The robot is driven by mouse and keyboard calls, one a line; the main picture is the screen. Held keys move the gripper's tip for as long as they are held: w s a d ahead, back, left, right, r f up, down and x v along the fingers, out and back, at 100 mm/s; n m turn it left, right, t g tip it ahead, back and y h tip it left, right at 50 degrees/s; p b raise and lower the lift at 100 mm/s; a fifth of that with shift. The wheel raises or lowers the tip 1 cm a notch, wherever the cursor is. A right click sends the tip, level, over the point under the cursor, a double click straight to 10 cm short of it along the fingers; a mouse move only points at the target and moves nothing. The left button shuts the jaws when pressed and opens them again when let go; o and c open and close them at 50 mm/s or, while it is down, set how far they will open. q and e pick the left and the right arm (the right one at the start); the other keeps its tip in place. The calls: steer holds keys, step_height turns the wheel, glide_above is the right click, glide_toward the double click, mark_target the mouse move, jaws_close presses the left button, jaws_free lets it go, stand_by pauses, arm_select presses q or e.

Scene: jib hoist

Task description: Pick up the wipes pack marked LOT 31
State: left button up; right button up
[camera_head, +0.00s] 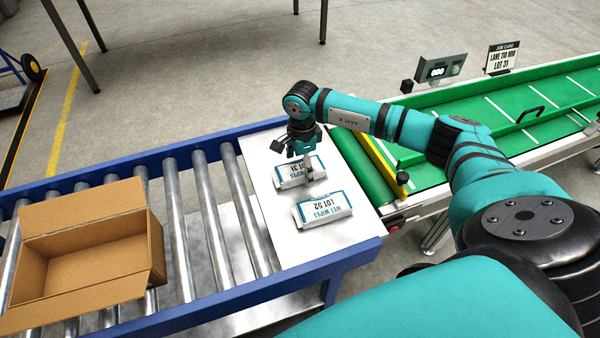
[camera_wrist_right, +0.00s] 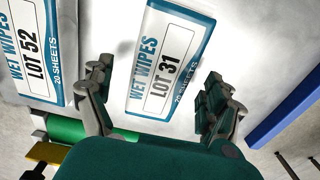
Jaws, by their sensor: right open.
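The wipes pack marked LOT 31 (camera_head: 291,182) lies flat on the white plate at the end of the roller conveyor, partly hidden by my right gripper. In the right wrist view the LOT 31 pack (camera_wrist_right: 168,55) lies between the spread fingers, its label readable. My right gripper (camera_head: 296,158) is open above this pack, fingers pointing down; in the wrist view its fingertips (camera_wrist_right: 157,85) show one on each side. I cannot tell whether they touch it. A similar pack marked LOT 52 (camera_head: 323,207) lies nearer me, and also at the wrist view's left (camera_wrist_right: 32,50). My left gripper is not in view.
An open, empty-looking cardboard box (camera_head: 150,245) stands on the rollers (camera_head: 210,205) at the left. A green belt conveyor (camera_head: 440,120) runs to the right. A job card (camera_head: 502,57) reading LOT 31 stands behind it. The white plate (camera_head: 300,245) is bare towards me.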

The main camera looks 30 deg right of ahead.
steer(key=shift+f, duration=0.5)
steer(key=c, duration=1.3)
